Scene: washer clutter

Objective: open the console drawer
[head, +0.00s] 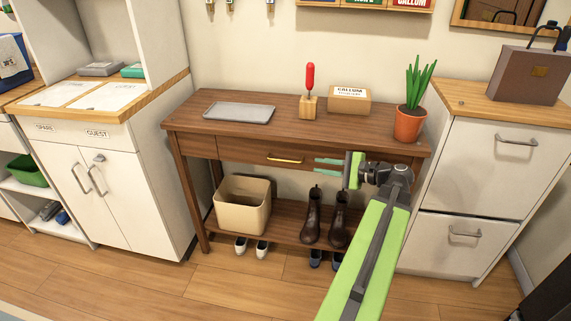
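The console (226,114) is a dark brown wooden table against the wall. Its drawer (250,152) looks closed, with its front flush under the top. A brass bar handle (285,159) is on the drawer front. My gripper (318,167) is to the right of the handle, in front of the drawer, with its teal fingers pointing left. The two fingers look apart with a gap between them, and nothing shows between them. The fingertips look apart from the handle, though the depth gap is hard to tell. My green arm hides the console's lower right part.
A grey tray (240,112), a red-handled tool in a block (309,88), a labelled box (349,100) and a potted plant (409,122) stand on top. A beige bin (241,212) and boots (312,222) are below.

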